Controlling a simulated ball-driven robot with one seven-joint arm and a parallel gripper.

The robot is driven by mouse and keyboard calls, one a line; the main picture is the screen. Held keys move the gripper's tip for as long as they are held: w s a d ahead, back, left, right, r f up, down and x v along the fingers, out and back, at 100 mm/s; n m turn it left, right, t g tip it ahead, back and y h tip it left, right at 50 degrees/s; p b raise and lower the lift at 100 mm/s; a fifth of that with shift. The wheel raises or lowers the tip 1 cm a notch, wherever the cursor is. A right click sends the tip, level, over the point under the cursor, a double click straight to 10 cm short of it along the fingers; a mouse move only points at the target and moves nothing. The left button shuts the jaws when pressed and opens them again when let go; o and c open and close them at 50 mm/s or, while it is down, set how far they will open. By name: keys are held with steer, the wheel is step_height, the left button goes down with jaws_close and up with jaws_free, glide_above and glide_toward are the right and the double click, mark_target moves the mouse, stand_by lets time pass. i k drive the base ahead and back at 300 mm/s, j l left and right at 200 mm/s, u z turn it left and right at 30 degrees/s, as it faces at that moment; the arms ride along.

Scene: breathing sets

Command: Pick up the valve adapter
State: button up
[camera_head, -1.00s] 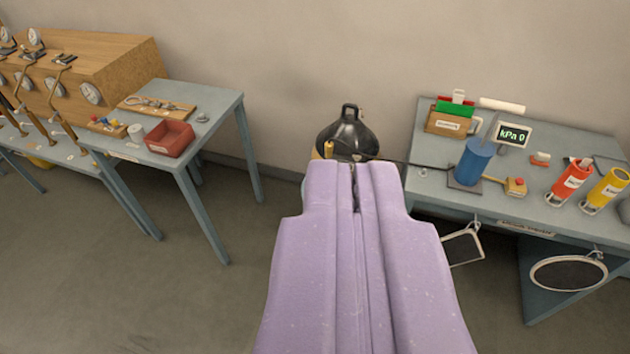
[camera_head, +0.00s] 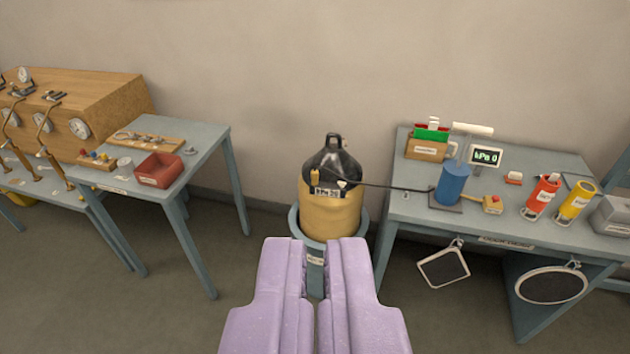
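I cannot tell which thing is the valve adapter; no readable label marks it. A small whitish cylinder (camera_head: 125,162) stands beside the red bin (camera_head: 160,170). My purple gripper (camera_head: 316,242) points forward at the bottom middle. A gap shows between its two fingers, with nothing seen held. It appears in front of and below the yellow and black bottle, away from both tables.
The yellow and black bottle (camera_head: 330,205) stands in a blue-grey holder (camera_head: 294,222) between the tables. A thin hose joins it to the blue cylinder (camera_head: 453,184) on the right table (camera_head: 410,208). The left table (camera_head: 205,145) adjoins a wooden gauge panel (camera_head: 110,97).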

mark_target(314, 175)
steer(key=i, duration=1)
steer(key=i+l, duration=0.1)
steer(key=i, duration=0.9)
steer(key=i+l+u, duration=0.1)
steer(key=i, duration=0.9)
